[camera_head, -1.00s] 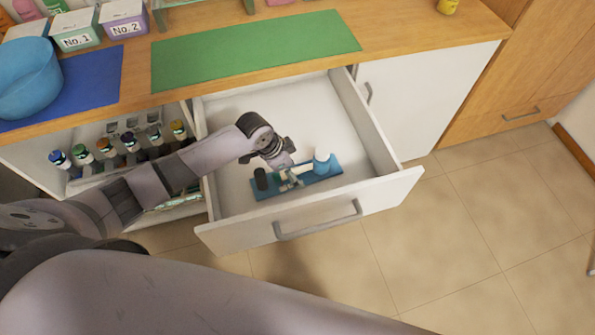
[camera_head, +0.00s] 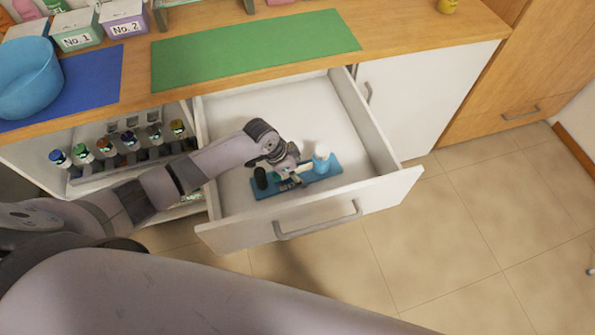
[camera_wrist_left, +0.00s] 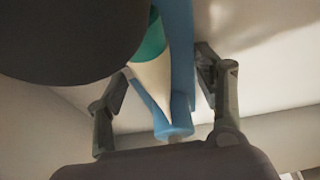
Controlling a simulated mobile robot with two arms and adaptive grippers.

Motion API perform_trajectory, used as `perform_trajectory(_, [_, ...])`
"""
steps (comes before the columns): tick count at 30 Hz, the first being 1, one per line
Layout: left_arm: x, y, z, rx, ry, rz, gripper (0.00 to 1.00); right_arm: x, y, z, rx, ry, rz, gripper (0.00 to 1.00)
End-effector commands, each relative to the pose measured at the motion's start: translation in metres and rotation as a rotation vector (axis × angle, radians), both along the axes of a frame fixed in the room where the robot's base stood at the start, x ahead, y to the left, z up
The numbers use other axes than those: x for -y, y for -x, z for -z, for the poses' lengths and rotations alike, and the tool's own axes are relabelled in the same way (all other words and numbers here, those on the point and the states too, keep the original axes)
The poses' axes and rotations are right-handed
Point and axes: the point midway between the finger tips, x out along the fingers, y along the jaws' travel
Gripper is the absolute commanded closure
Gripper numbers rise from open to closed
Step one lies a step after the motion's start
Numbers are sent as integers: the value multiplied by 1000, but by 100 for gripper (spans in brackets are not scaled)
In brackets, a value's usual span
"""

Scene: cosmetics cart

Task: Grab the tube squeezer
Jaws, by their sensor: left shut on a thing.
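The tube squeezer (camera_head: 322,181) lies in the open drawer, near its front wall. It has a blue base, a dark round knob at its left end and a light blue upright part at its right. My left gripper (camera_head: 292,178) reaches down over its middle and is shut on it. In the left wrist view, the fingers stand on both sides of the blue squeezer (camera_wrist_left: 180,60), with a white and teal tube (camera_wrist_left: 153,75) between them. The dark knob hides much of the upper left there, and the exact contact is partly hidden. My right gripper is not in view.
The white drawer (camera_head: 345,199) is pulled out, with free floor behind the squeezer. Its walls stand close around my left arm. Several capped bottles (camera_head: 105,147) stand in the open shelf to the left. Above are a green mat (camera_head: 255,48) and a blue bowl (camera_head: 25,75).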

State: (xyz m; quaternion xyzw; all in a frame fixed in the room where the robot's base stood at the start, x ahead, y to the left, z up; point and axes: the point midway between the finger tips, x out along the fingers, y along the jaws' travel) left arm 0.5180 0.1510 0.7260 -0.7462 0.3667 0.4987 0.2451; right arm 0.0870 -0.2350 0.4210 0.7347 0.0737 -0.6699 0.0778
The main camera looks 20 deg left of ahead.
Motion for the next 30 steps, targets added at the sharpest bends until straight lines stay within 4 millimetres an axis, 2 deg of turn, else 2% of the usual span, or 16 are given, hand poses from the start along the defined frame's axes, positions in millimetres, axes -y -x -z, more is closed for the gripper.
perform_trajectory(2, [0,0,0,0,0,0,51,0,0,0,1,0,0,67])
perform_trajectory(13, [0,0,0,0,0,0,76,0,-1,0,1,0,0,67])
perform_trajectory(23, [0,-1,-5,3,2,1,76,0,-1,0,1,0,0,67])
perform_trajectory(26, [0,-2,-12,5,2,1,76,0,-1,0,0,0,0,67])
perform_trajectory(30, [0,-2,-36,7,1,2,76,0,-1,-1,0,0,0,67])
